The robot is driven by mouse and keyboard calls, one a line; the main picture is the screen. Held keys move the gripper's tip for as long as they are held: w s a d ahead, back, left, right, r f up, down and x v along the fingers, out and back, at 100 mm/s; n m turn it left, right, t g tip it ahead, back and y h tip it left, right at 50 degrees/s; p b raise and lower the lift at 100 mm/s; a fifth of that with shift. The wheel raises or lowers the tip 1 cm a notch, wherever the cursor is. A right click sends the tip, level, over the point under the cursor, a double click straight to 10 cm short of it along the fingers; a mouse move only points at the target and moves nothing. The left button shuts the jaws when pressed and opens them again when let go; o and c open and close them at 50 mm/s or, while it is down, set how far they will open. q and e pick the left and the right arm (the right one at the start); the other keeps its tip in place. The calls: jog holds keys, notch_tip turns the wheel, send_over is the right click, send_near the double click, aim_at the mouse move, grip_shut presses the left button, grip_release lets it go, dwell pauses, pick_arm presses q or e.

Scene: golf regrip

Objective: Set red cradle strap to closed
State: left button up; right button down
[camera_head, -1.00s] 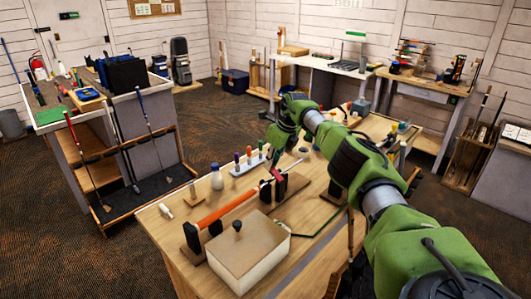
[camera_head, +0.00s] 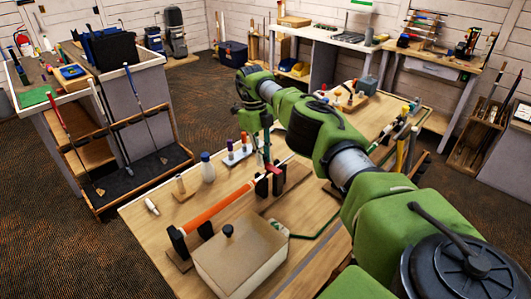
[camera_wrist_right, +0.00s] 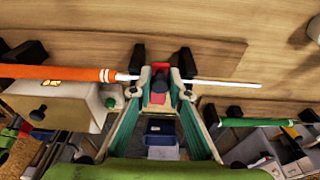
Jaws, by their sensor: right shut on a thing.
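The golf club's orange grip (camera_head: 222,203) lies across dark cradle blocks on the workbench, with its pale shaft running on to the right. The red cradle strap (camera_head: 273,169) is at the right-hand cradle (camera_head: 278,180), beside the club shaft. My right gripper (camera_head: 269,163) points down at this cradle. In the right wrist view the gripper (camera_wrist_right: 161,72) is shut on the red strap (camera_wrist_right: 160,67), between the fingertips, with the shaft passing there. The strap's exact angle and whether it is latched are hard to tell. My left gripper is not in view.
A lidded box (camera_head: 240,258) stands in front of the orange grip. A white bottle (camera_head: 207,168) and a rack of coloured tubes (camera_head: 238,152) stand behind the club. A green-gripped club (camera_wrist_right: 245,122) lies close by in the wrist view.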

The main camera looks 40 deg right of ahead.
aim_at(264, 155)
jog(key=shift+s+f, duration=0.15)
jog(key=shift+f, duration=0.05)
jog(key=c, duration=1.9)
grip_release()
jog(key=shift+r, duration=0.1)
jog(key=shift+r, duration=0.25)
notch_tip(264, 155, up, 9)
jog(key=shift+r, duration=0.2)
jog(key=shift+f, duration=0.15)
